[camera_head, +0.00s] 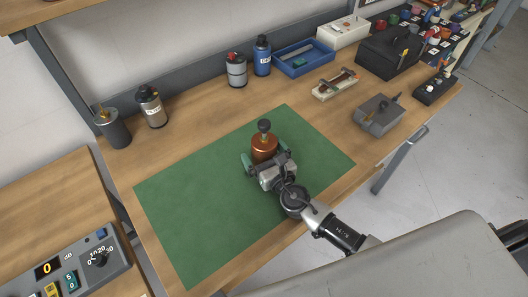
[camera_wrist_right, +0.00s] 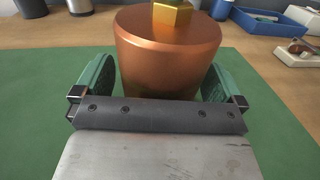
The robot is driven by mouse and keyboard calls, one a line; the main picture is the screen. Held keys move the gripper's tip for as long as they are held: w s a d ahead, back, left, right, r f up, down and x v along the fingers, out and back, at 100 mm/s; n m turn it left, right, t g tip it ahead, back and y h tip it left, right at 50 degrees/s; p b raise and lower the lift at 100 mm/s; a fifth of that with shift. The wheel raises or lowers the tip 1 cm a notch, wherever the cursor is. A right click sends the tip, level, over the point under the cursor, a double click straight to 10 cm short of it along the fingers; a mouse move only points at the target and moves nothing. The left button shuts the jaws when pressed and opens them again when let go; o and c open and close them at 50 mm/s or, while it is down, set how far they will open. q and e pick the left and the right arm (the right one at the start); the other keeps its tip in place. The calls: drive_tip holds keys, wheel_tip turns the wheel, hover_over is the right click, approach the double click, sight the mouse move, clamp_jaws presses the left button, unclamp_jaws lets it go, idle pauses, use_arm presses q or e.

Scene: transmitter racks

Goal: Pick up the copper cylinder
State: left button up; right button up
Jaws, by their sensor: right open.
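The copper cylinder (camera_head: 264,147) stands upright on the green mat (camera_head: 190,210), with a brass nut and a dark knob on top. In the right wrist view the cylinder (camera_wrist_right: 168,55) fills the upper middle, and its lower part is hidden behind the gripper body. My right gripper (camera_head: 262,160) reaches in from the lower right. Its two green finger pads (camera_wrist_right: 158,82) are open, one on each side of the cylinder. Whether the pads touch it I cannot tell. My left gripper is not in view.
Several cans, including a grey one (camera_head: 236,71) and a blue one (camera_head: 262,56), stand along the back of the bench. A blue tray (camera_head: 304,62), a black box (camera_head: 388,52) and a grey metal box (camera_head: 379,116) are to the right. The mat around the cylinder is clear.

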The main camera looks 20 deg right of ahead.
drive_tip(key=shift+c, duration=0.5)
drive_tip(key=c, duration=0.9)
drive_tip(key=shift+r, duration=0.1)
drive_tip(key=shift+c, duration=1.1)
